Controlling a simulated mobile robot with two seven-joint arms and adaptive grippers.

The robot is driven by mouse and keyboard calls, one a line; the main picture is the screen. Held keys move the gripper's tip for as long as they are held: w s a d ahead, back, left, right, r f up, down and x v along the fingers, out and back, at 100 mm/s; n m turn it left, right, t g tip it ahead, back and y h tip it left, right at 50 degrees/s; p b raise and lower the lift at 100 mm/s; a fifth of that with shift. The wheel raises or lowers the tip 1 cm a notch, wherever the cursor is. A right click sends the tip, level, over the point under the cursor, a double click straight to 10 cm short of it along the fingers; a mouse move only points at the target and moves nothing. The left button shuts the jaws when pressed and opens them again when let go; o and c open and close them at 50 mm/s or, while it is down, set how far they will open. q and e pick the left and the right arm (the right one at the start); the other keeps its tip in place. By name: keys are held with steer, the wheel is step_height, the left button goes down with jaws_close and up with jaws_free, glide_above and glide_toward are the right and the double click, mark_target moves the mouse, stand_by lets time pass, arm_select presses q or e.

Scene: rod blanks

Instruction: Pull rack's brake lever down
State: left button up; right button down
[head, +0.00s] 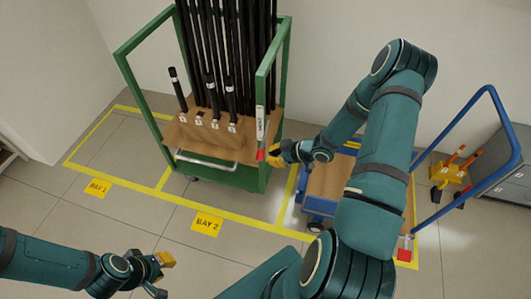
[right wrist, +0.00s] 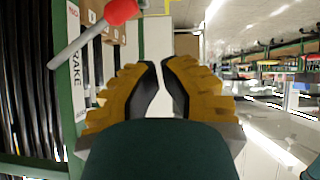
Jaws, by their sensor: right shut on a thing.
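The green rack (head: 286,60) stands upright with tall black rods. A white label (head: 260,122) marked BRAKE is on its right front post. The brake lever's red knob (head: 261,155) is at the foot of that label. In the right wrist view the grey lever (right wrist: 80,45) slants up to the red knob (right wrist: 119,11), left of my fingers. My right gripper (head: 282,152) is just right of the knob. Its yellow fingers (right wrist: 162,72) are nearly together; what they hold cannot be made out. My left gripper (head: 161,275) is open and empty, low at the left.
A blue cart (head: 491,97) stands right of the rack, partly behind my right arm. Yellow floor lines and BAY 2 sign (head: 207,224) lie in front of the rack. A yellow holder (head: 449,174) is at the far right.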

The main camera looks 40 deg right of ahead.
steer(key=shift+s+d+r, duration=0.25)
steer(key=shift+s+r, duration=0.25)
steer(key=shift+s, duration=0.3)
steer(key=shift+s+d+r, duration=0.2)
steer(key=shift+s+r, duration=0.25)
steer(key=shift+s, duration=0.3)
steer(key=s+a+f+m+g+h, duration=0.15)
steer(key=a+m+g, duration=0.4)
steer(key=a, duration=1.55)
steer(key=s+a+m+g, duration=0.2)
steer(key=s+a+m, duration=0.2)
steer(key=s+a, duration=0.2)
steer(key=shift+s+r+h, duration=0.15)
steer(key=shift+s+h, duration=0.2)
steer(key=shift+s, duration=0.85)
